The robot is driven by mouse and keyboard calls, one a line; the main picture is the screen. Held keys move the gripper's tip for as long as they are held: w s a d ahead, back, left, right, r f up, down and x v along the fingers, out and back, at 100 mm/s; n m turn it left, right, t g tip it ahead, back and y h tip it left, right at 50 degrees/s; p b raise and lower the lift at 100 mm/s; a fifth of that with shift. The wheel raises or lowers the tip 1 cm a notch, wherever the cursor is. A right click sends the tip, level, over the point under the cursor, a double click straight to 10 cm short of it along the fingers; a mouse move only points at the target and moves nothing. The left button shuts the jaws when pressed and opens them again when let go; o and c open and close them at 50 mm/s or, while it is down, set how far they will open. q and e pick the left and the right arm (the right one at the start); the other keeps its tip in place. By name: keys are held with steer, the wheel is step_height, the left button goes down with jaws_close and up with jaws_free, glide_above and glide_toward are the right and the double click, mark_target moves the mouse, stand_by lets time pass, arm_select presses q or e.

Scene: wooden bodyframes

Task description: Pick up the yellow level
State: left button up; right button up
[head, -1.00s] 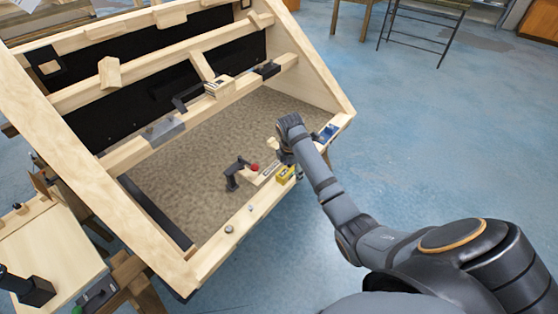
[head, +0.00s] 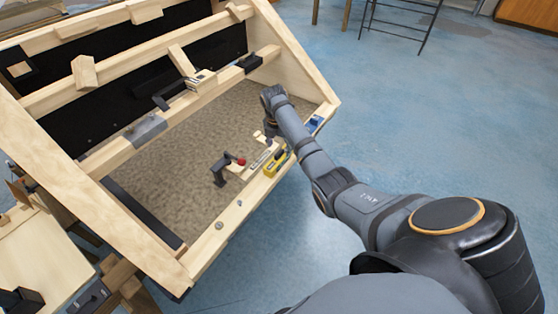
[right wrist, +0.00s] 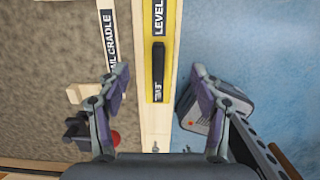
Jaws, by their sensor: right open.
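The yellow level (head: 278,163) lies on the front wooden rail of the frame, with its long side along the rail. In the right wrist view the yellow level (right wrist: 158,85) is a yellow bar with a black stripe and the word LEVEL, running up out of the picture. My right gripper (head: 270,130) is above the rail near the level, partly hidden by its own wrist. In the right wrist view my right gripper (right wrist: 160,88) is open, one finger to each side of the level, with clear gaps. My left gripper does not show.
A labelled bar (right wrist: 108,40) lies beside the level. A dark clamp-like tool with a red knob (head: 228,168) stands farther left along the frame. A blue item (head: 315,124) sits at the rail's right end. Blue floor (head: 400,110) is open to the right.

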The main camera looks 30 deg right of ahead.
mark_target(279, 152)
step_height(279, 152, down, 6)
steer(key=shift+w+d+r, duration=0.15)
jaws_close()
stand_by(0.6)
